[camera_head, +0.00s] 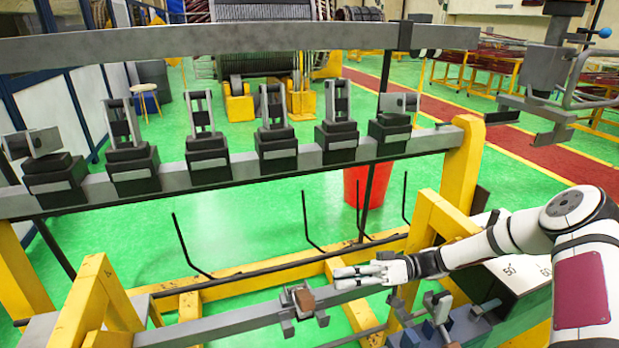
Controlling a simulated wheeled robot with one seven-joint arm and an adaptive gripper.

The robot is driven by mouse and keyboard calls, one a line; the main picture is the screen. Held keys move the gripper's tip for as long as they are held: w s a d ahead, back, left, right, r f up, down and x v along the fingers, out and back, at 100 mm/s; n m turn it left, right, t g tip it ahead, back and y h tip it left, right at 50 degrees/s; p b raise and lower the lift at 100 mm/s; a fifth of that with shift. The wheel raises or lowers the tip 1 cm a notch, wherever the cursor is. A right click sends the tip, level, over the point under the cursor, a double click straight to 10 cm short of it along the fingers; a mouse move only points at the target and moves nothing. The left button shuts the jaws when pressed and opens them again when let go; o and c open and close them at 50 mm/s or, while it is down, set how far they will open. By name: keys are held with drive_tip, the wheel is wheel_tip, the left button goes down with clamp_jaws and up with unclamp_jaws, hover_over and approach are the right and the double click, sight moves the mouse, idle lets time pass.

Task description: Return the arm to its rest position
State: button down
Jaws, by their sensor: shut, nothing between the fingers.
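My arm, white with dark joints, reaches in from the right edge of the head view. My gripper (337,278) is at its end, pointing left, with its fingers together and nothing held. In the picture it lies over the grey lower beam (225,325), to the right of a small metal clamp with a brown block (303,299). I cannot tell how far above the beam it is.
A grey rail (235,171) carries several dark clamp blocks behind my gripper. Yellow frame posts (462,165) stand at both sides. A bench with blue parts (440,325) is below my arm. A red bin (368,185) stands on the open green floor behind.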

drive_tip(key=s+d+r+m+t+h, duration=0.4)
drive_tip(key=s+r+m+h, duration=0.2)
drive_tip(key=s+r+h, duration=0.3)
drive_tip(key=s+d+r+m+t+h, duration=0.5)
drive_tip(key=s+r+h, duration=0.4)
drive_tip(key=s+r, duration=0.5)
drive_tip(key=shift+r+m+h, duration=0.4)
drive_tip(key=shift+r+m, duration=0.3)
drive_tip(key=shift+r, duration=1.05)
drive_tip(key=shift+s, duration=0.1)
